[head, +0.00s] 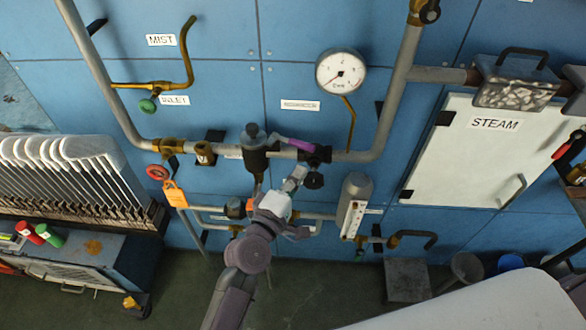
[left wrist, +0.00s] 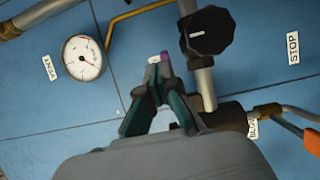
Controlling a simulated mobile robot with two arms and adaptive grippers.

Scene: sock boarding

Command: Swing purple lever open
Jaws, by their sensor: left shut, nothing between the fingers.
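The purple lever (head: 295,144) sits on the grey horizontal pipe, at a dark valve body (head: 315,155). It lies nearly along the pipe, slanting slightly, its free end to the left. My left gripper (head: 299,174) is just below the lever and valve, its fingers shut and empty. In the left wrist view, the fingertips (left wrist: 159,66) are close together, with a small purple patch (left wrist: 165,56) at their tip, likely the lever. Most of the lever is hidden there. I cannot tell whether the fingers touch it. My right gripper is not in view.
A black knob (left wrist: 207,31) is close beside the fingers. A round gauge (head: 341,71) hangs above right, a dark cylindrical fitting (head: 254,150) stands left of the lever, and a grey cylinder (head: 354,195) with a white scale stands right. Blue panel lies behind.

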